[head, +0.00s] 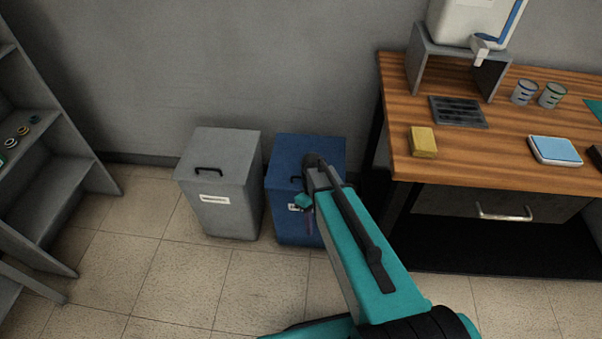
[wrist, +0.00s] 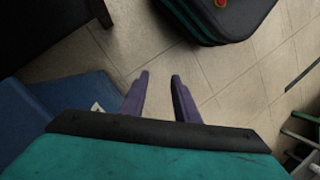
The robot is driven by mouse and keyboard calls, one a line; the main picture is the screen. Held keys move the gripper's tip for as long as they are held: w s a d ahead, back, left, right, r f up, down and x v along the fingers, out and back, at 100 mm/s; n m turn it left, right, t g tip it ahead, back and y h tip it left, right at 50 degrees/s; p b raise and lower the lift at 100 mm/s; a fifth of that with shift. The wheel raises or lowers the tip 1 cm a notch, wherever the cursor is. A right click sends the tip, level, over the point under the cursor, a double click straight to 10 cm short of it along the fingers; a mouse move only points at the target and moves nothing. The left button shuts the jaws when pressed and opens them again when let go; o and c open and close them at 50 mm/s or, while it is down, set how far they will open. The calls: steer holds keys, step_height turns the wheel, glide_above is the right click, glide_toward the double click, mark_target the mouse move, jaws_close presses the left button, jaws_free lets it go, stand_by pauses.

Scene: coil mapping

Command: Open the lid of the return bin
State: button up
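Two lidded bins stand on the floor against the wall in the head view, a grey bin (head: 222,180) and a blue bin (head: 290,155). Both lids look shut, and each bin has a dark handle on top and a white label on its front. The labels are too small to read, so I cannot tell which is the return bin. My gripper (head: 309,222) points down in front of the blue bin, and my arm hides part of that bin. In the wrist view my gripper (wrist: 159,83) is open with nothing between its purple fingers; the blue bin (wrist: 65,105) lies to their left.
A wooden workbench (head: 400,110) with a drawer handle (head: 504,213) stands right of the blue bin. It holds a dispenser, cups, a yellow block and a scale. A grey shelf unit (head: 50,160) is at the left. Tiled floor (head: 170,280) in front of the bins is clear.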

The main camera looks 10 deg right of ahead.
steer(key=w+r+n, duration=0.1)
steer(key=w+r, duration=0.2)
steer(key=w, duration=0.1)
steer(key=w+r+n+b, duration=0.1)
steer(key=w+r, duration=0.3)
steer(key=w+r+n+b, duration=0.1)
steer(key=w+r+n, duration=0.1)
steer(key=w+r, duration=0.1)
steer(key=shift+w+r+t, duration=0.25)
steer(key=shift+w+t, duration=0.15)
steer(key=shift+w, duration=0.5)
steer(key=w+r+n+b, duration=0.1)
steer(key=w+r+n, duration=0.1)
steer(key=r, duration=0.4)
steer(key=w+r+n+t, duration=0.1)
steer(key=w+r, duration=0.4)
steer(key=r, duration=0.1)
steer(key=shift+w+r+n+b, duration=0.15)
steer(key=shift+w+n+b, duration=0.1)
steer(key=shift+n+b, duration=0.15)
glide_above(302, 181)
step_height(302, 181, down, 14)
steer(key=shift+r, duration=0.15)
jaws_close()
